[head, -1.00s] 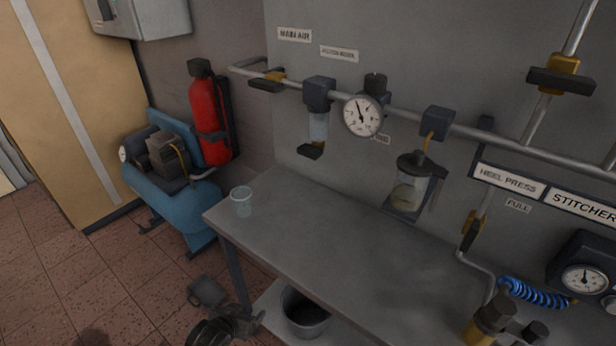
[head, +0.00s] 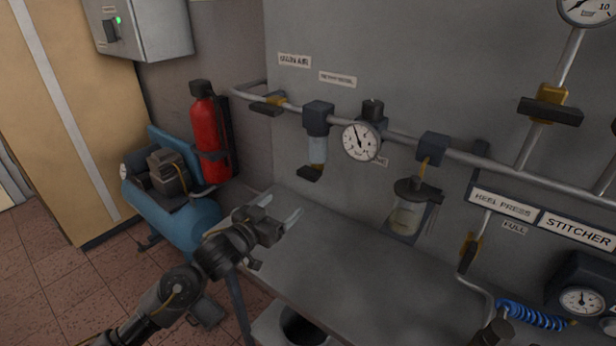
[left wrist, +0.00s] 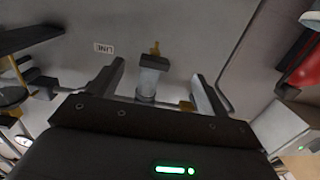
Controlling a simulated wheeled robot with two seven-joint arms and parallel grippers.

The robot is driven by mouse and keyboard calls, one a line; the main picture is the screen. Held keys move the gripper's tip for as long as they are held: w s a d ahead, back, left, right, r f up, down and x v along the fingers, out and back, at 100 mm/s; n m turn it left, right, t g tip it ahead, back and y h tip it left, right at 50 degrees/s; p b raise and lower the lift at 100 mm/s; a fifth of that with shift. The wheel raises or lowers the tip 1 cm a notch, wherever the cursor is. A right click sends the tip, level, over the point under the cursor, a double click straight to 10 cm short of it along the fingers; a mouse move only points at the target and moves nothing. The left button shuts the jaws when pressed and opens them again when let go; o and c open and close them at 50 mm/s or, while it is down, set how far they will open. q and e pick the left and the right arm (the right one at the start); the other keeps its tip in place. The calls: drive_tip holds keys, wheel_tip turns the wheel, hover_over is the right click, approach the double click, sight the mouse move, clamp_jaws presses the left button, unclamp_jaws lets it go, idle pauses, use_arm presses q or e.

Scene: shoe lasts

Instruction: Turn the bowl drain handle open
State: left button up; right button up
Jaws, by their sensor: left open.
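The clear filter bowl (head: 318,150) hangs under a dark block on the wall pipe. Its dark drain handle (head: 310,173) is at the bottom, with a little brass by it. My left gripper (head: 285,204) is open and empty, over the left end of the bench, below and left of the handle. In the left wrist view, which looks upside down, the bowl (left wrist: 147,84) shows between my open fingers (left wrist: 159,70). A brass piece (left wrist: 155,47) shows above it there. I see no contact with the handle. My right gripper is out of view.
The grey bench (head: 350,265) is mostly clear. A pressure gauge (head: 360,142) and a second bowl (head: 408,216) are right of the filter bowl. A brass valve with a dark lever (head: 268,108) is left of it. A red extinguisher (head: 207,135) and blue compressor (head: 190,220) stand at left.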

sight(305, 178)
use_arm(q)
drive_tip(key=shift+m+h, duration=0.4)
drive_tip(key=shift+h, duration=0.2)
drive_tip(key=x, duration=0.4)
drive_tip(key=r+p+x, duration=0.1)
drive_tip(key=x, duration=0.3)
drive_tip(key=r+p+x, duration=0.1)
drive_tip(key=x, duration=0.3)
drive_tip(key=shift+w+r, duration=0.25)
drive_tip(key=shift+w, duration=0.05)
